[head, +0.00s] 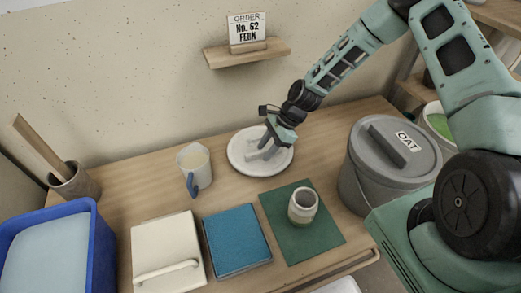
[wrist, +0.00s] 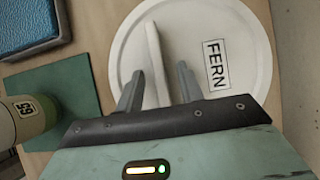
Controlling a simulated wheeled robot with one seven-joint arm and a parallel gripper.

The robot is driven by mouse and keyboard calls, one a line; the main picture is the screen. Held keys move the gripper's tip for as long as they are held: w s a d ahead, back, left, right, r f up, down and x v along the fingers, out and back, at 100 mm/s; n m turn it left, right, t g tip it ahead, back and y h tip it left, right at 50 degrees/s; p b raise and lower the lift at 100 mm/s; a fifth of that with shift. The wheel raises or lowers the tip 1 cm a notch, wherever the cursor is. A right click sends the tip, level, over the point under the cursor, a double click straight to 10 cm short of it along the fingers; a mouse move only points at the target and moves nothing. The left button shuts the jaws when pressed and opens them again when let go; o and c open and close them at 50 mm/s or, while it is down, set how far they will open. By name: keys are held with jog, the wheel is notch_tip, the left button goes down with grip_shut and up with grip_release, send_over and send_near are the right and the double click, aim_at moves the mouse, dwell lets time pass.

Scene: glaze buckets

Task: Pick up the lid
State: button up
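A round white lid (head: 238,159) lies flat on the wooden table in the head view, near the back wall. In the wrist view the lid (wrist: 245,30) carries a FERN label (wrist: 216,65) and a raised white bar handle (wrist: 154,45). My gripper (head: 262,153) is low over the lid. In the wrist view my gripper (wrist: 159,70) has its two fingers apart, one on each side of the handle, with gaps visible between. A sign (head: 247,29) on the wall shelf reads ORDER No. 62 FERN.
A grey bucket (head: 362,192) with an OAT lid (head: 379,135) stands right of the lid. In front are a jar (head: 303,207) on a green mat (head: 325,236), a blue pad (head: 237,241) and a cream box (head: 163,240). A blue bin (head: 103,245) is far left.

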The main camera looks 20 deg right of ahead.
grip_shut()
